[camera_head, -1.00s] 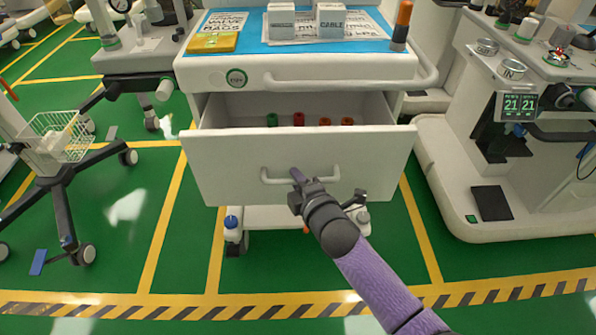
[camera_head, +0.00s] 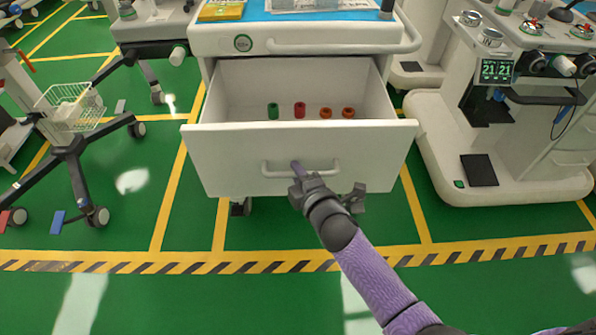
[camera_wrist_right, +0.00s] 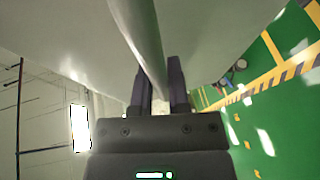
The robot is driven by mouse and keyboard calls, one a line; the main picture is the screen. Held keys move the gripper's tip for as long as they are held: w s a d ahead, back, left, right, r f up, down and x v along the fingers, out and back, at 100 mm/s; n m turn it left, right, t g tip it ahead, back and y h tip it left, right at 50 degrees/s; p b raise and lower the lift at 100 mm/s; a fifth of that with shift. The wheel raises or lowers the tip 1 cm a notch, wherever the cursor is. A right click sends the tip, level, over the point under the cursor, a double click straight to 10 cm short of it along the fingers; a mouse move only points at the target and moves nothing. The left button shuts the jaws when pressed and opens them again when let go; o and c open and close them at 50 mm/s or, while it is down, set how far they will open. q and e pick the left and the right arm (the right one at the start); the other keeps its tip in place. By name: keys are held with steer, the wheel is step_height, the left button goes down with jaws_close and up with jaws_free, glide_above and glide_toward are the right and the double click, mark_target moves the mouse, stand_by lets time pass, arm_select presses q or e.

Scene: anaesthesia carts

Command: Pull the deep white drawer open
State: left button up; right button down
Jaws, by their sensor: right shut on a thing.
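The deep white drawer (camera_head: 230,160) of the cart stands well open, and its inside shows. A green, a red and two orange small items lie on the drawer floor. My right gripper (camera_head: 298,172) is at the drawer's white bar handle (camera_head: 325,172) on the front face. In the right wrist view the handle bar (camera_wrist_right: 148,50) runs down between the two dark fingers of the gripper (camera_wrist_right: 160,95), which are shut on it. My left gripper is not in view.
A white machine (camera_head: 435,130) stands to the right. A wheeled stand with a wire basket (camera_head: 75,105) is at the left. Green floor in front is clear.

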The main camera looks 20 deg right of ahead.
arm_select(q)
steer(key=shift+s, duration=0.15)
arm_select(e)
steer(key=shift+f, duration=0.1)
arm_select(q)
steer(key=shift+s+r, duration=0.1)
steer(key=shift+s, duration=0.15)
arm_select(e)
steer(key=c, duration=0.6)
jaws_free()
arm_select(q)
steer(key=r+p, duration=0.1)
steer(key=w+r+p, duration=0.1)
steer(key=p, duration=0.1)
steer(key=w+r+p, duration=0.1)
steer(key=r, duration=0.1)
arm_select(e)
steer(key=v, duration=1)
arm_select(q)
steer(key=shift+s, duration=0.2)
